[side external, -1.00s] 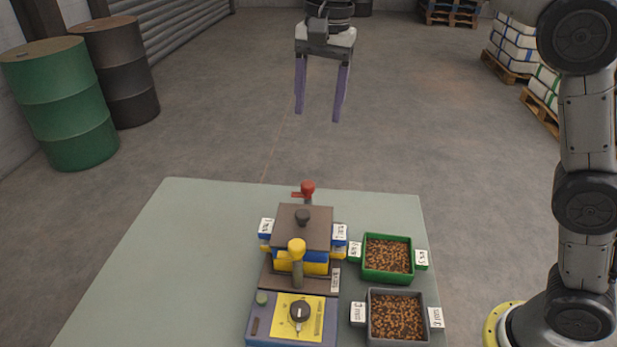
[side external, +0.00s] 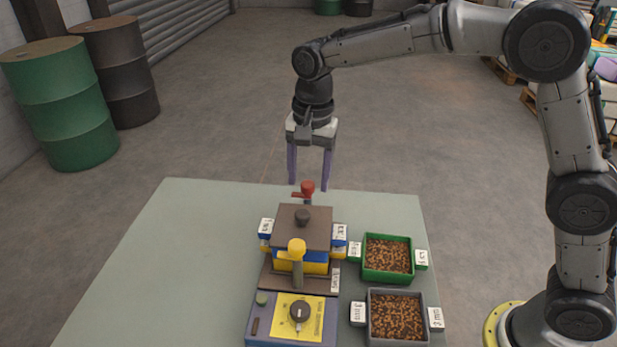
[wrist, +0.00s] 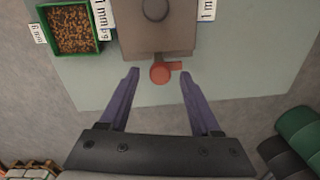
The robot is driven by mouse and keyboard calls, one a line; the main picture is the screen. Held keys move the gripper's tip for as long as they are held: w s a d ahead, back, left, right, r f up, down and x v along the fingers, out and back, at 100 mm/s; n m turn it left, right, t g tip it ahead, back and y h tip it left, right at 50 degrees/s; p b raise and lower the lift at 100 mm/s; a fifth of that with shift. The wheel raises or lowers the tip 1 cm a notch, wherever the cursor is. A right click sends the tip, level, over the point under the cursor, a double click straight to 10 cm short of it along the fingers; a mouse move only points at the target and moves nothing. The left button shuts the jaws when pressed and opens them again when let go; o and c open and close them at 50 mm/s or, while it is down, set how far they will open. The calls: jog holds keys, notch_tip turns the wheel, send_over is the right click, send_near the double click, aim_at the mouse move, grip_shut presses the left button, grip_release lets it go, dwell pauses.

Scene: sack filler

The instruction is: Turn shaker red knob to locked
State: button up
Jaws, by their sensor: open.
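The shaker (side external: 303,240) stands on the table as a stack of blue and yellow trays under a brown lid with a dark knob on top. The red knob (side external: 307,187) is at its back edge, with its arm pointing left in the side view. In the wrist view the red knob (wrist: 160,73) lies just beyond my fingertips, its arm pointing right. My gripper (side external: 309,186) is open and empty, fingers pointing down, near the red knob. In the wrist view my gripper (wrist: 158,72) has a finger on each side of the knob, both clear of it. A yellow knob (side external: 297,246) stands at the front.
A green bin (side external: 412,262) and a grey bin (side external: 423,305) of brown pellets stand right of the shaker. A control panel (side external: 322,319) with a black dial is in front. The table's left side (side external: 180,250) is clear. Drums (side external: 60,105) stand far left.

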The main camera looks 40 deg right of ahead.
jog(key=shift+f, duration=0.4)
grip_shut()
